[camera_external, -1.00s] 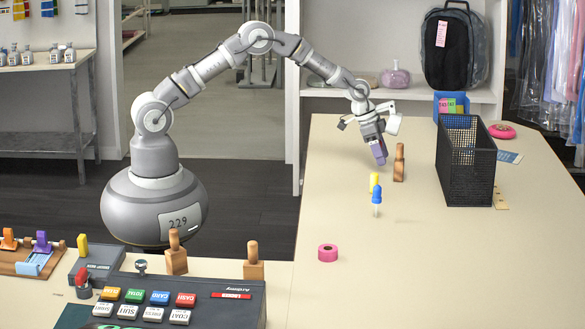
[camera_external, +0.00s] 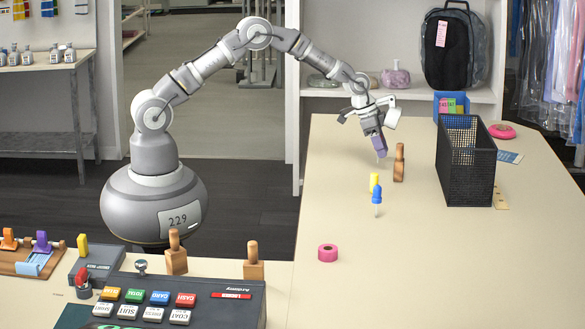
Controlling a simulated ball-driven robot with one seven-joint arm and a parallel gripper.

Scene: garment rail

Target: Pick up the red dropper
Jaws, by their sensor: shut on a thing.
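My gripper (camera_external: 380,151) has purple fingers and is above the counter, left of a wooden stamp. It is shut on a thin thing with a pale tip (camera_external: 382,158) that pokes out below the fingers. The upper part of that thing is hidden by the fingers, so its colour cannot be seen. No red dropper shows clearly elsewhere. A blue dropper (camera_external: 377,193) stands upright on the counter with a pale tip below. A yellow dropper (camera_external: 374,181) stands just behind it.
A wooden stamp (camera_external: 399,163) stands close right of my gripper. A black mesh basket (camera_external: 466,170) is further right. The counter (camera_external: 400,270) is mostly clear in front.

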